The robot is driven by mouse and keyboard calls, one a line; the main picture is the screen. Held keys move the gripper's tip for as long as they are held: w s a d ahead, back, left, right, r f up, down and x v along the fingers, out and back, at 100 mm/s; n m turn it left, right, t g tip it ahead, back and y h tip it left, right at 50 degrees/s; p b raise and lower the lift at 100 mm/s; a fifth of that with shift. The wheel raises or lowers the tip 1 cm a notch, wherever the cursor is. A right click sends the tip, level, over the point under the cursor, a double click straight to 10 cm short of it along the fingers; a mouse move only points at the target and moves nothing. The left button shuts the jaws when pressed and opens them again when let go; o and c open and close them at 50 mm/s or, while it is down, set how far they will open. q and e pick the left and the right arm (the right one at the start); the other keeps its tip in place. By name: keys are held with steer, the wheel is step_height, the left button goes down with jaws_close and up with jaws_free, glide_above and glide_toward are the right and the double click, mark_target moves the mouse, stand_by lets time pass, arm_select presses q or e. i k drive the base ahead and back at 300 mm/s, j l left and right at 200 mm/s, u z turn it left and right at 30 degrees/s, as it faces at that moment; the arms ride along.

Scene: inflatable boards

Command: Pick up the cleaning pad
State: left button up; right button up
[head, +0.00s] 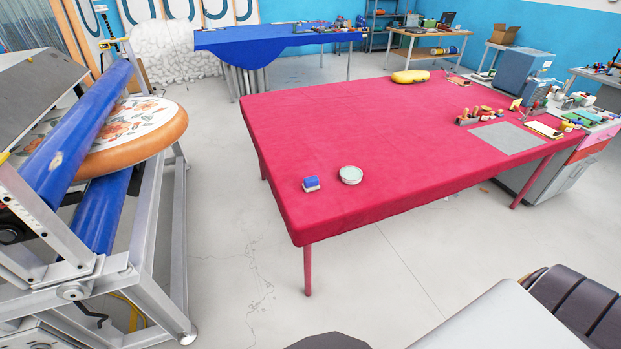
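A small block with a blue top and a white lower part (311,184) looks like the cleaning pad. It lies on the red-covered table (400,140), close to its near left corner. A round, pale tin or dish (350,175) stands just to its right, with a small gap between them. Nothing covers the pad. Neither of my grippers can be made out in the head view.
A metal frame with blue rollers (90,130) holds a patterned inflatable board (160,117) at the left. A yellow item (410,76), hand tools and a grey sheet (506,138) lie farther back on the red table. Open floor (225,230) separates frame and table.

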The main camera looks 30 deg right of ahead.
mark_target(310, 184)
steer(key=i+l+u, duration=0.15)
steer(key=l, duration=0.5)
steer(key=l+u, duration=0.1)
steer(key=l, duration=0.55)
steer(key=i+l+u, duration=0.15)
steer(key=l, duration=0.55)
